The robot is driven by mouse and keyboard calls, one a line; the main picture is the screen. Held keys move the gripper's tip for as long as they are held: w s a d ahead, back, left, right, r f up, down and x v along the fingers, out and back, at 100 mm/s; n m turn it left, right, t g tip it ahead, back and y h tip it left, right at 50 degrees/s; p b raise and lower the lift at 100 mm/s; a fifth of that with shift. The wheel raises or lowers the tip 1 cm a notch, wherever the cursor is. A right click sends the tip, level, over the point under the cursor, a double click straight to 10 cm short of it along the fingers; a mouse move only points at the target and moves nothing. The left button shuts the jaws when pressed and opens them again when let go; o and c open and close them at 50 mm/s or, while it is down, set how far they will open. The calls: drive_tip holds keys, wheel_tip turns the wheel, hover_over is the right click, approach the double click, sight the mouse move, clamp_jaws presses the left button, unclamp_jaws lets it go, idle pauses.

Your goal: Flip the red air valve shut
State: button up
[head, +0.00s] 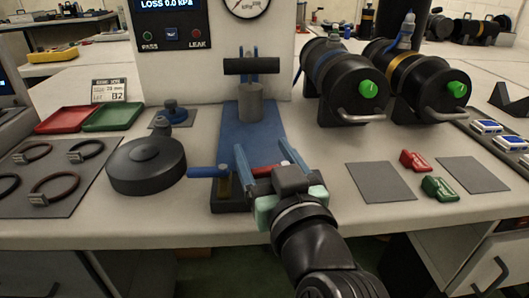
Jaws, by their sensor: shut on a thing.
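The red air valve (266,169) shows as a short red lever lying crosswise at the front of the blue fixture base. Only part of it is visible. My gripper (261,150) reaches over it from the front right, with one blue-grey finger on each side of the red part. The jaws are closed on the valve lever, though the contact points are hard to see. Behind, a grey cylinder (251,103) stands on the blue base (233,128) under a black crossbar (251,66).
A blue handle (205,171) sticks out left of my gripper, near a dark round lid (145,165). A tester panel (173,42) reads "LOSS 0.0 kPa". Red (415,160) and green (439,188) clips lie right.

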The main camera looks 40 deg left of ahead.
drive_tip(key=shift+w+r+m+t+h+p, duration=0.1)
drive_tip(key=shift+w+m+t+h+p, duration=0.1)
drive_tip(key=shift+m+t+h+p, duration=0.7)
drive_tip(key=shift+w+m+t+p, duration=0.15)
drive_tip(key=shift+m+t+p, duration=0.15)
drive_tip(key=shift+t+p, duration=0.25)
drive_tip(key=o, duration=1.1)
